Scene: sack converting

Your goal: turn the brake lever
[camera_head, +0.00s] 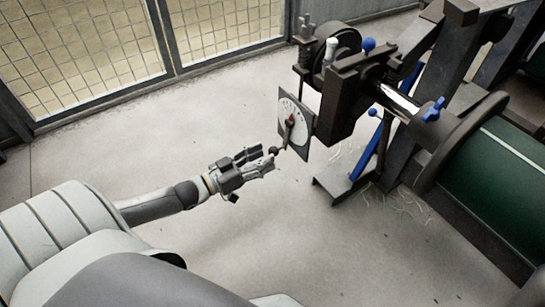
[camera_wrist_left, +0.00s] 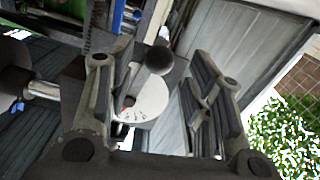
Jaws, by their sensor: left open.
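The brake lever (camera_head: 288,135) is a dark arm with a round black knob at its lower end, mounted on a white dial plate (camera_head: 296,118) with a red mark at its hub. My left gripper (camera_head: 270,160) is open, with its fingertips close to the knob. In the left wrist view the lever's black knob (camera_wrist_left: 159,60) shows between the open fingers, towards the left finger, in front of the white dial (camera_wrist_left: 148,98). I cannot tell whether a finger touches the knob. My right gripper is not in view.
The dark machine frame (camera_head: 345,95) with blue handles (camera_head: 433,109) stands behind the dial. A large green roll (camera_head: 495,175) is at the right. A mesh fence (camera_head: 90,50) runs along the back left. The grey floor around my left arm is clear.

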